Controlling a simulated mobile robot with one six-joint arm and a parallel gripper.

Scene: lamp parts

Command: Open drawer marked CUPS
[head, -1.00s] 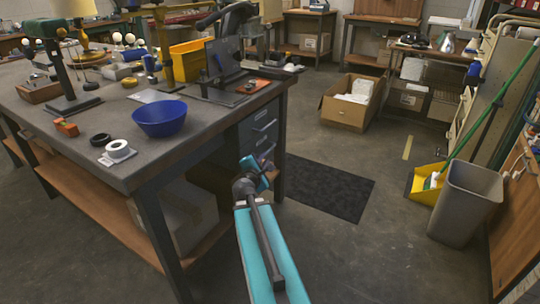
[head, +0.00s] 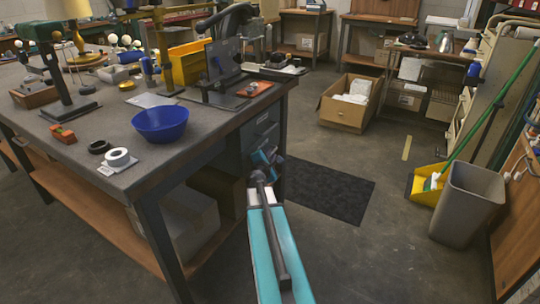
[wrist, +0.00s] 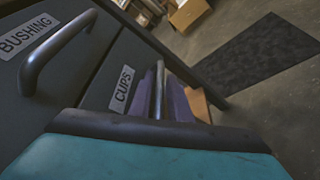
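The CUPS drawer (wrist: 112,72) shows in the wrist view, with a white CUPS label and a grey bar handle (wrist: 160,88). Its front looks closed. The BUSHING drawer (wrist: 60,75) lies to its left in that view, with its own bar handle. In the head view the dark drawer unit (head: 246,140) sits under the bench's right end. My gripper (head: 264,160) is right in front of it. In the wrist view, purple finger-like parts (wrist: 180,102) show close beside the CUPS handle. The teal body below hides their base, so grip or contact is unclear.
The workbench (head: 215,132) stands above the drawers, with a blue bowl (head: 161,126) and tape roll (head: 117,157) on top. A lower wooden shelf (head: 85,222) runs beneath. A black mat (head: 330,190) lies on open floor to the right. A cardboard box (head: 345,108) stands beyond.

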